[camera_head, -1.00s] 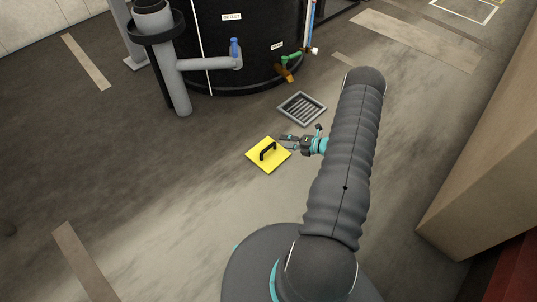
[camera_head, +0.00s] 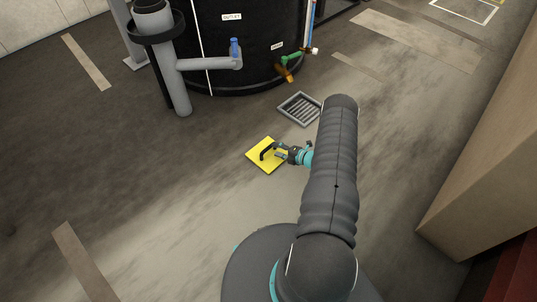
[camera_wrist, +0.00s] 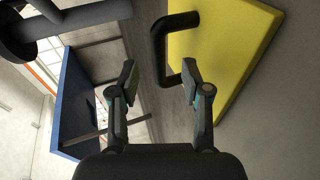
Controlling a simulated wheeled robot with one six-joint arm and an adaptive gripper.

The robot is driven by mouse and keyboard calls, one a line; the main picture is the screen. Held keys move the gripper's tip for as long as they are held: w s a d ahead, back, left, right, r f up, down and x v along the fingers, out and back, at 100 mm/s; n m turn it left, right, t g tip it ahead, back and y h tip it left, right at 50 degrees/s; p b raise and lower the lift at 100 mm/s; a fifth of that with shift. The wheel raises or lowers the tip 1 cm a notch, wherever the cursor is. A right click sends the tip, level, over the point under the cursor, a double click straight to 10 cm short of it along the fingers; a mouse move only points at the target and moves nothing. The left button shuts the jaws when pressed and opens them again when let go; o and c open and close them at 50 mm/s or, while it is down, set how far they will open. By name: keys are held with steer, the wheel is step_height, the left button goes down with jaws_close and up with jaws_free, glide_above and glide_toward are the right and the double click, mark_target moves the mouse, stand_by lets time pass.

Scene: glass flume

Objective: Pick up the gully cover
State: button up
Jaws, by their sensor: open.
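The gully cover (camera_head: 258,160) is a yellow square plate with a black arched handle (camera_head: 266,149), lying on the floor in the head view. In the wrist view the yellow plate (camera_wrist: 243,50) is at the upper right, and its black handle (camera_wrist: 160,49) stands out just beyond the fingertips. My gripper (camera_head: 280,152) is over the right side of the cover, beside the handle. In the wrist view my gripper (camera_wrist: 160,82) is open and empty, its fingers apart with the handle ahead of the gap.
A grated floor gully (camera_head: 300,108) lies just behind the cover. A black tank (camera_head: 255,50) with a blue-handled outlet pipe (camera_head: 205,64) and a green valve (camera_head: 291,59) stands at the back. A beige block (camera_head: 490,150) is at right. The floor left of the cover is clear.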

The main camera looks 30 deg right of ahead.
mark_target(268, 147)
steer(key=x, duration=0.4)
steer(key=shift+a, duration=0.5)
steer(key=shift+w+a+f, duration=0.1)
steer(key=shift+w+a, duration=0.05)
steer(key=shift+w, duration=0.2)
jaws_close()
